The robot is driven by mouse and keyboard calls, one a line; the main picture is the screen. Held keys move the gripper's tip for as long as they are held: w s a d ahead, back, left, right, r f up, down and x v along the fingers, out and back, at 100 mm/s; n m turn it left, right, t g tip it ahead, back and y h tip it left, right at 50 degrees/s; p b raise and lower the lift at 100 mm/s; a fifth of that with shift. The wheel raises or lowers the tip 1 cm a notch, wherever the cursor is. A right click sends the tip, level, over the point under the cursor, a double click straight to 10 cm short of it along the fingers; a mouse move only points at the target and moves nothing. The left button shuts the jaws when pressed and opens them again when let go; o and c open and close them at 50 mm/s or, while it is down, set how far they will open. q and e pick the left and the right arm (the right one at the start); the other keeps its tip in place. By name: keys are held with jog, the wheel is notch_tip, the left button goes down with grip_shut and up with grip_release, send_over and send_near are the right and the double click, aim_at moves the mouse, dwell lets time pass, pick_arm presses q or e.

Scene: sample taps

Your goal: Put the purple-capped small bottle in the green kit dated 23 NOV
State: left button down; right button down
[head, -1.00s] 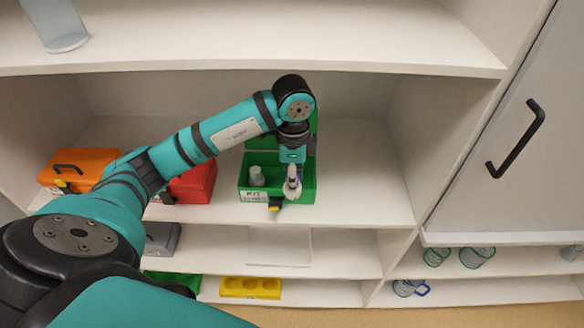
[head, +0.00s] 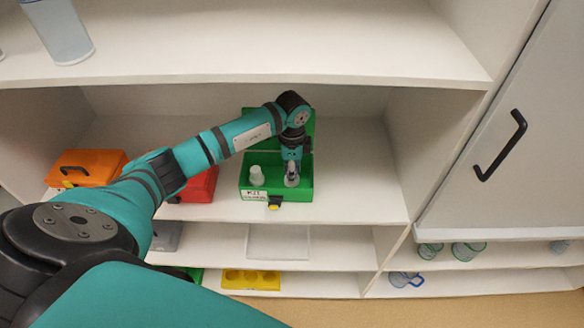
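The open green kit (head: 306,195) stands on the middle shelf with its lid raised at the back. Its front label (head: 254,194) reads KIT; the line below is too small to read. My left gripper (head: 292,172) points down into the kit's right half. Its fingers are around the top of a small pale bottle (head: 291,182), which is upright inside the walls. The cap is hidden by the fingers, so its colour does not show. Whether the bottle touches the kit floor is unclear. My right gripper is not in view.
Another pale bottle (head: 256,175) stands in the kit's left half. A red case (head: 199,187) and an orange case (head: 88,168) are to the left, partly behind my arm. The shelf right of the kit (head: 358,190) is clear. A yellow holder (head: 250,280) is below.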

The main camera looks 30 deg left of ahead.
pick_arm(q)
jog(key=c, duration=1.1)
grip_release()
jog(key=shift+f, duration=0.1)
jog(key=shift+r, duration=0.6)
notch_tip(320, 180, up, 6)
jog(key=shift+f+b, duration=0.25)
jog(key=shift+b, duration=0.7)
jog(key=shift+r, duration=0.6)
